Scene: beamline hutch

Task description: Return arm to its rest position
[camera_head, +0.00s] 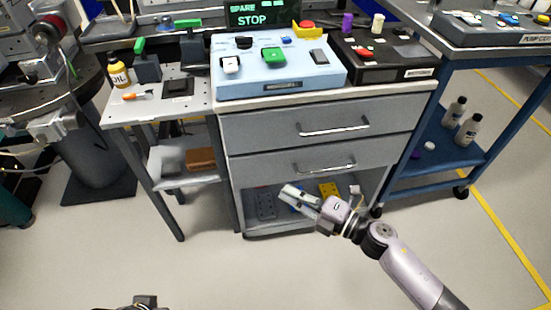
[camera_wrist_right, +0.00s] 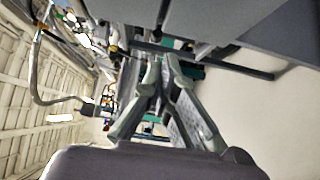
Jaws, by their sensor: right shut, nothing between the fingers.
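My right arm (camera_head: 408,275) comes in from the lower right of the head view and reaches left toward the grey drawer cabinet. Its right gripper (camera_head: 288,192) is shut and empty, in front of the open lower shelf of the cabinet (camera_head: 262,130). In the right wrist view the fingers (camera_wrist_right: 160,65) come together with nothing held between them. A dark part at the bottom edge of the head view looks like the top of my left gripper (camera_head: 138,302); its fingers cannot be made out.
Several small parts lie on the lower shelf behind the right gripper. A blue cart (camera_head: 432,165) with bottles stands at the right, and a small side table (camera_head: 135,112) at the left. Both cabinet drawers are shut, with protruding handles (camera_head: 333,128). The floor in front is clear.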

